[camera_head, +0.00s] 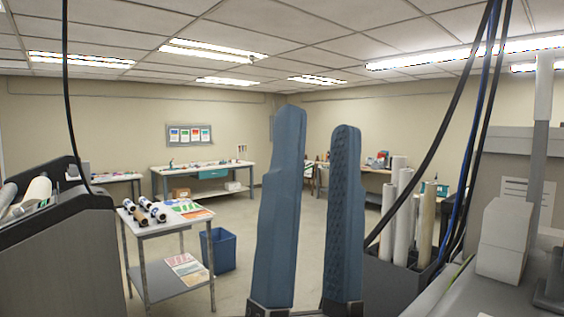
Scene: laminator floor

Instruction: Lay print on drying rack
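My gripper (319,125) is close to the camera, its two blue-grey fingers pointing up. The fingers stand apart with nothing between them, so it is open and empty. Printed sheets (190,209) with green and red patches lie on top of a small two-level cart (149,229) at left. More printed sheets (187,268) lie on its lower shelf. The cart is left of and beyond my gripper. I cannot tell which sheet is the task's print. I see no clear drying rack.
Several rolls (143,212) lie on the cart. A blue bin (219,250) stands beside it. A grey machine (45,250) is at near left. A dark box (392,282) with upright rolls is at right. Workbenches (208,172) line the back. The floor (250,225) between is clear.

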